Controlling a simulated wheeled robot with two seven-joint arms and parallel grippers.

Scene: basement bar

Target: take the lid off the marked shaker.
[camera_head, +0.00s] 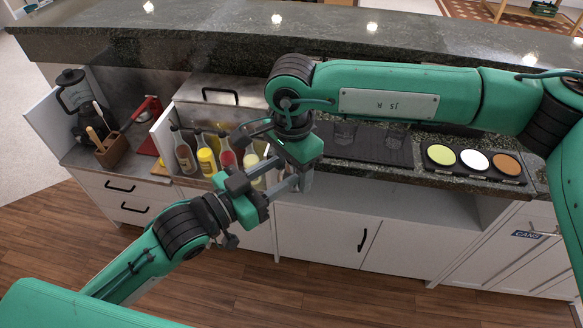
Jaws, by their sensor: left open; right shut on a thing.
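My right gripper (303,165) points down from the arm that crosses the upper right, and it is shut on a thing. A small grey metallic piece (306,182) shows just below it and looks like part of the shaker. The rest is hidden by the grippers, so I cannot make out the lid or any mark. My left gripper (286,172) comes in from the lower left. It is open, with its fingers pointing right, close to the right gripper and the metallic piece. I cannot tell whether it touches them.
Several bottles (183,152) stand in a rack just left of the grippers. A wooden holder (113,150) and a red tool (146,108) are farther left. A dark mat (362,145) with glasses and a black tray (474,163) of coloured rimmers lie right. The raised granite bar (190,35) runs behind.

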